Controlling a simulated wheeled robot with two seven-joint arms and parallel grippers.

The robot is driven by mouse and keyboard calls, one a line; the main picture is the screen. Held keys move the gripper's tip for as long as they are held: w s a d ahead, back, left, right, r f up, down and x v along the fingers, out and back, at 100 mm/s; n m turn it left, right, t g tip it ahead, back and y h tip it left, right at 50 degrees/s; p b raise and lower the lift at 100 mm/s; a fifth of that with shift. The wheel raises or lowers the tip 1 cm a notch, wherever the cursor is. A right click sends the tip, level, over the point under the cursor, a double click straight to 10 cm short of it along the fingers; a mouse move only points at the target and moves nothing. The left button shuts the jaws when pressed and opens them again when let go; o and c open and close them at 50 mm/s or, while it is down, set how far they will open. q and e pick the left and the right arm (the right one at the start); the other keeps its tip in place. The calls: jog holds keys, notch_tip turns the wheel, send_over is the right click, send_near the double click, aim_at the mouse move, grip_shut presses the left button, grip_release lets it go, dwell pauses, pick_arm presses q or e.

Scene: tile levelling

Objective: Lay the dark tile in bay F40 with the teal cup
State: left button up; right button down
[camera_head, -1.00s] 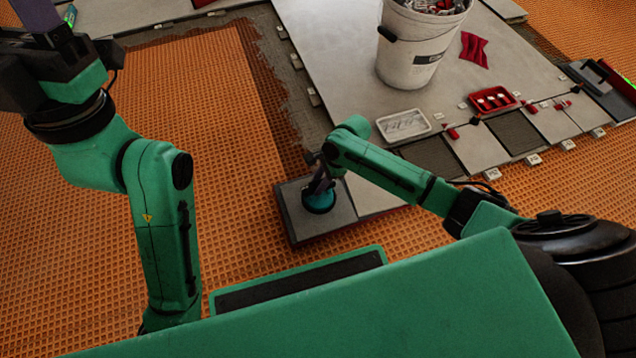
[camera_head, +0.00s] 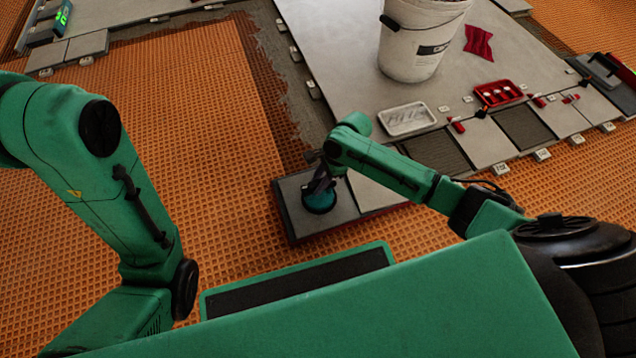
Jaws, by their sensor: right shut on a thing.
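The teal cup (camera_head: 320,201) stands on a grey tile (camera_head: 292,204) at the left end of a low dark-red-edged stack or carrier. My right gripper (camera_head: 321,184) is directly above the cup and shut on it; its fingers are small and partly hidden by my wrist. Two dark open bays show in the row of tiles: a nearer bay (camera_head: 436,154) and a farther bay (camera_head: 524,128). The small white labels along the row are too small to read, so I cannot tell which is F40. My left arm shows at the left, but its gripper is out of view.
A white bucket (camera_head: 411,45) stands on the large pale slab. A dark tool (camera_head: 602,70) lies far right. Orange matting (camera_head: 190,130) at left is clear.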

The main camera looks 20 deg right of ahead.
dwell(0.3)
dwell(0.4)
jog(key=c, duration=0.6)
grip_release()
jog(key=shift+f, duration=0.1)
